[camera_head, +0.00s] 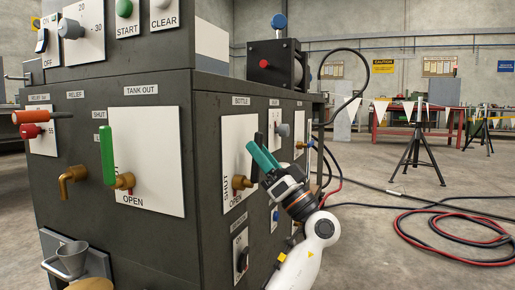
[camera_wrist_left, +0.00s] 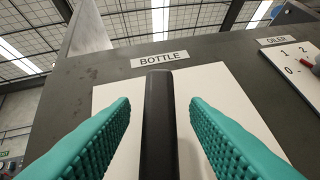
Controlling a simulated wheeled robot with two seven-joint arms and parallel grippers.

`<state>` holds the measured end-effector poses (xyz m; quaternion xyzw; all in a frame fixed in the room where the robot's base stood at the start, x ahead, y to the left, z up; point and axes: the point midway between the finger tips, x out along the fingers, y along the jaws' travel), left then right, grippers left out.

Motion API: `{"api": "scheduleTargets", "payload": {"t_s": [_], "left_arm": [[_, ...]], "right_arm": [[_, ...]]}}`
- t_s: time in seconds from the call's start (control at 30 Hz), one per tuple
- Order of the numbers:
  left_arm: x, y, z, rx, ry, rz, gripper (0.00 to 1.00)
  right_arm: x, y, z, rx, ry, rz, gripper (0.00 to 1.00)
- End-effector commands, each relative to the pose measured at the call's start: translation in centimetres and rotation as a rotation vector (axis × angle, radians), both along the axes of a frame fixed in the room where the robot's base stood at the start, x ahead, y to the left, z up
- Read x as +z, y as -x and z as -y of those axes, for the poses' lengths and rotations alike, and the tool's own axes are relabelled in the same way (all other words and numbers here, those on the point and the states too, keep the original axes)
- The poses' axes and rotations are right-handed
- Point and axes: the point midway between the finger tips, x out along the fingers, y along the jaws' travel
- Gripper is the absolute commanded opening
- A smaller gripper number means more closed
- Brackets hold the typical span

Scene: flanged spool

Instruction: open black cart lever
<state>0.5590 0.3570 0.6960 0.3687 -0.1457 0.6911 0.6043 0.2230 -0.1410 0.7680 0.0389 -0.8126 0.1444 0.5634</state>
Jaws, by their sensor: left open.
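The black lever (camera_head: 257,142) stands upright on the white BOTTLE plate (camera_head: 236,140), on the right-hand face of the dark cart. Its brass valve body (camera_head: 240,182) sits at its lower end, beside the OPEN mark. My left gripper (camera_head: 262,160) is at the lever and covers part of it. In the left wrist view the lever (camera_wrist_left: 159,125) stands between the two teal fingers (camera_wrist_left: 160,118), with a visible gap on both sides. The fingers are open. The lever's lower end is out of the wrist view. My right gripper is not seen.
A green-handled TANK OUT lever (camera_head: 107,155) and an orange-handled lever (camera_head: 45,117) are on the cart's front face. An OILER plate (camera_wrist_left: 297,62) is right of the BOTTLE plate. Red and black hoses (camera_head: 430,235) lie on the floor to the right.

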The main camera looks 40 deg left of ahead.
Motion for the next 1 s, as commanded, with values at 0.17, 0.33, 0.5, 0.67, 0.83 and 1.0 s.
{"api": "scheduleTargets", "payload": {"t_s": [0.17,0.33,0.5,0.67,0.83,1.0], "left_arm": [[-2.2,-0.1,2.8,-0.003,0.001,-0.007,0.42],[-4.8,0.0,5.3,-0.001,0.002,-0.006,0.42],[-6.5,0.0,6.9,0.0,0.002,-0.004,0.42],[-7.1,0.1,7.6,0.001,0.001,-0.001,0.42],[-7.2,0.1,7.6,0.001,0.001,-0.001,0.42],[-7.2,0.1,7.6,0.001,0.001,-0.001,0.42]], "right_arm": [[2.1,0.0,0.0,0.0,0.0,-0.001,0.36],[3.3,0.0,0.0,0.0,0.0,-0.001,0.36],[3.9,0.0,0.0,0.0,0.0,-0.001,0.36],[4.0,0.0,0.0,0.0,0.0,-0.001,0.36],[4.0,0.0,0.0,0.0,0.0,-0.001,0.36],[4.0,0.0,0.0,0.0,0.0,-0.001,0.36]]}}
